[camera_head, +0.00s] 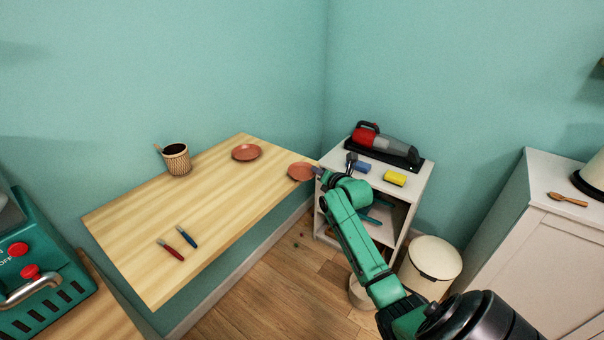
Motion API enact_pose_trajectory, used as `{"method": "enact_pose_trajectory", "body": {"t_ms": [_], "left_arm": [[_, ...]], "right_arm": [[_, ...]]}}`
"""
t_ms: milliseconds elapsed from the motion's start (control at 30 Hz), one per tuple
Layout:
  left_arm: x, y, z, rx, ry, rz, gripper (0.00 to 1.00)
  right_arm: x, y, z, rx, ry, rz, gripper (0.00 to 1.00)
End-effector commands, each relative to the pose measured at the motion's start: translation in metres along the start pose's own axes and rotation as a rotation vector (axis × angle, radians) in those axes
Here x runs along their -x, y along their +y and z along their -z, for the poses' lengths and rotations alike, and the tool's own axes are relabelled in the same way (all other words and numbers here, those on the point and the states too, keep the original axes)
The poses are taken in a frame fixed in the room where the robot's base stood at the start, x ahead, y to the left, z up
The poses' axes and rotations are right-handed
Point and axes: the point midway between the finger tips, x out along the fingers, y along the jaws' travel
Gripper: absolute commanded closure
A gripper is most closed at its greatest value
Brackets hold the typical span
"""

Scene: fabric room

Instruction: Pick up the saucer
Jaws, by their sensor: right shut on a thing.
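Two reddish-brown saucers show at the far right part of the wooden table (140,245). One saucer (247,152) lies flat on the table near the wall. The other saucer (301,172) is at the table's right edge, with my right gripper (318,172) at its right rim. My right gripper is shut on that rim; its fingertips are small and partly hidden in this view. I cannot tell whether this saucer touches the table or is a little above it. My left gripper is not in view.
A woven cup (176,159) and two pens (178,244) are on the table. A white shelf (415,190) holds a red hand vacuum (367,136), a yellow sponge (395,179) and a blue one (362,167). A bin (432,262) stands below right.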

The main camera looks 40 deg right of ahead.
Motion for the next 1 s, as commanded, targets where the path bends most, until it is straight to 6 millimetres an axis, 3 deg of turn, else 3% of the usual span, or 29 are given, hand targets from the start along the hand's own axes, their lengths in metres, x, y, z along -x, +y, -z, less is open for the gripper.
{"method": "enact_pose_trajectory", "body": {"t_ms": [367, 567, 667, 1000], "left_arm": [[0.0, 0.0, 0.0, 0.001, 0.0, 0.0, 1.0], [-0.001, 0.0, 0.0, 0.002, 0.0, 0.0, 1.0], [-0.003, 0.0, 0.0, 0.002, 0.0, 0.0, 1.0], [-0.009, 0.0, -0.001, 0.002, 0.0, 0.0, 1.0]], "right_arm": [[0.0, 0.0, 0.0, 0.001, 0.0, 0.0, 1.0], [0.006, 0.011, -0.015, 0.004, -0.003, -0.002, 1.0], [0.013, 0.025, -0.033, 0.007, -0.004, -0.002, 1.0], [0.051, 0.098, -0.125, 0.005, -0.005, -0.002, 1.0]]}}
